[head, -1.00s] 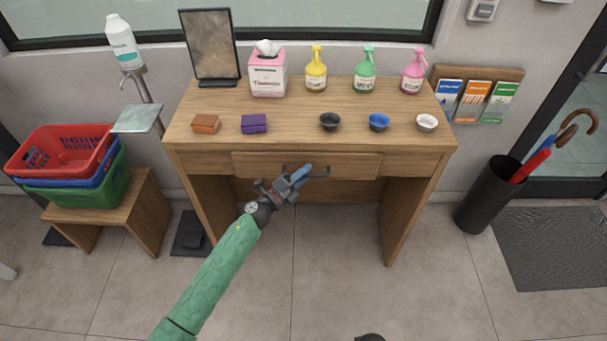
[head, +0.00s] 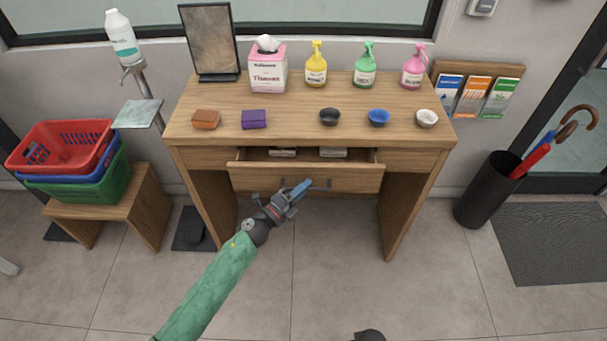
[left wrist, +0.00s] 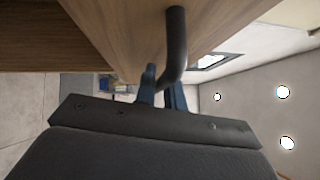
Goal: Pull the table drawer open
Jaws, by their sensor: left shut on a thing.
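The wooden table (head: 290,100) stands against the wall, and its drawer (head: 345,180) is pulled partly out. Light-coloured boxes (head: 332,153) show inside the drawer, near the back. A dark bar handle (head: 322,184) is on the drawer front. My left gripper (head: 298,189) is shut on the left part of the handle. In the left wrist view the curved dark handle (left wrist: 176,45) runs down between the blue fingers (left wrist: 162,90), close to the wooden drawer front.
On the tabletop are orange and purple boxes, three small bowls (head: 378,118), spray bottles (head: 364,68), a tissue box (head: 268,66) and a framed panel. Stacked baskets (head: 65,150) stand left, an umbrella bin (head: 487,195) right.

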